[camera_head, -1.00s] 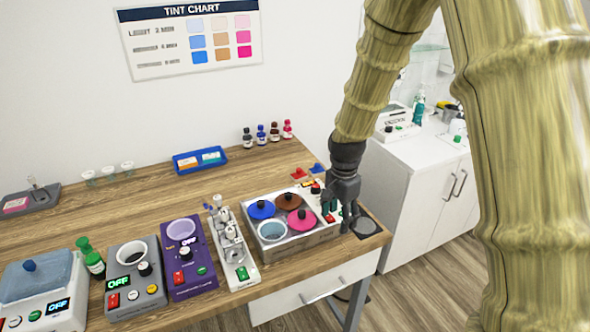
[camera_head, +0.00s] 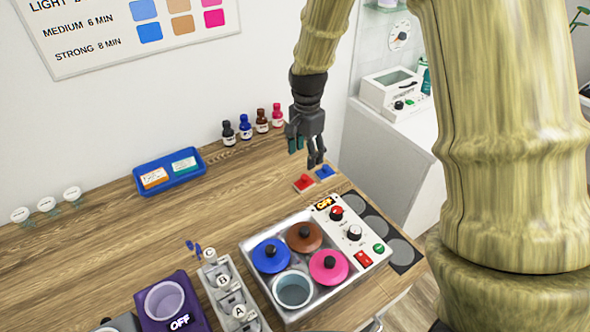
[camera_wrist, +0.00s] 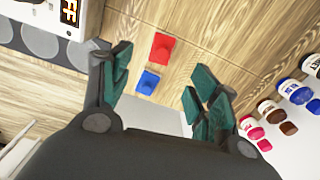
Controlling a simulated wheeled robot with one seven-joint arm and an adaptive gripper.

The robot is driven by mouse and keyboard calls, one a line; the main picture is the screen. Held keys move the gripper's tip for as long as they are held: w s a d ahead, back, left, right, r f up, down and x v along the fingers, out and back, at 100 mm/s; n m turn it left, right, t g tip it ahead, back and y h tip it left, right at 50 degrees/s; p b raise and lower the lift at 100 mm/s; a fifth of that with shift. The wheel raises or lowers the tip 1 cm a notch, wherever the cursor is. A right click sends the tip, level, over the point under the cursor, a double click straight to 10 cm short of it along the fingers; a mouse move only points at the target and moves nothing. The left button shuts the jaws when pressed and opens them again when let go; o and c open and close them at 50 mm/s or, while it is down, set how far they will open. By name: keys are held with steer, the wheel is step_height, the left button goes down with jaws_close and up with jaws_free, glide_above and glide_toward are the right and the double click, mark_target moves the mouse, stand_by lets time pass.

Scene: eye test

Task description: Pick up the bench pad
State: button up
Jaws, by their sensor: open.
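A dark flat strip with grey round discs, which looks like the bench pad (camera_head: 403,254), lies on the table to the right of the tint bath. Its discs also show at the upper left of the wrist view (camera_wrist: 38,40). My gripper (camera_head: 306,152) is open and empty, above the back right of the table and away from the pad. In the wrist view my gripper's (camera_wrist: 162,85) green-padded fingers are spread. A small red piece (camera_wrist: 163,47) and a small blue piece (camera_wrist: 148,83) appear between them, on the table below.
The metal tint bath (camera_head: 330,300) holds several pots, three with coloured lids, and adjoins the pad. Several small bottles (camera_head: 246,128) stand along the wall. A blue tray (camera_head: 170,170) lies left of them. A white cabinet (camera_head: 385,160) stands right of the table.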

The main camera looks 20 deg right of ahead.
steer(key=shift+w+f, duration=0.1)
steer(key=shift+f, duration=0.1)
steer(key=p, duration=0.1)
glide_above(305, 176)
steer(key=f, duration=0.4)
steer(key=shift+a+f, duration=0.2)
steer(key=shift+s+f+p, duration=0.25)
steer(key=shift+f+p, duration=0.2)
steer(key=shift+f, duration=0.1)
steer(key=shift+w+d+f+p, duration=0.1)
steer(key=shift+w+f+p, duration=0.1)
steer(key=shift+f+p, duration=0.75)
steer(key=shift+f, duration=1.4)
steer(key=shift+c, duration=0.2)
steer(key=c, duration=1)
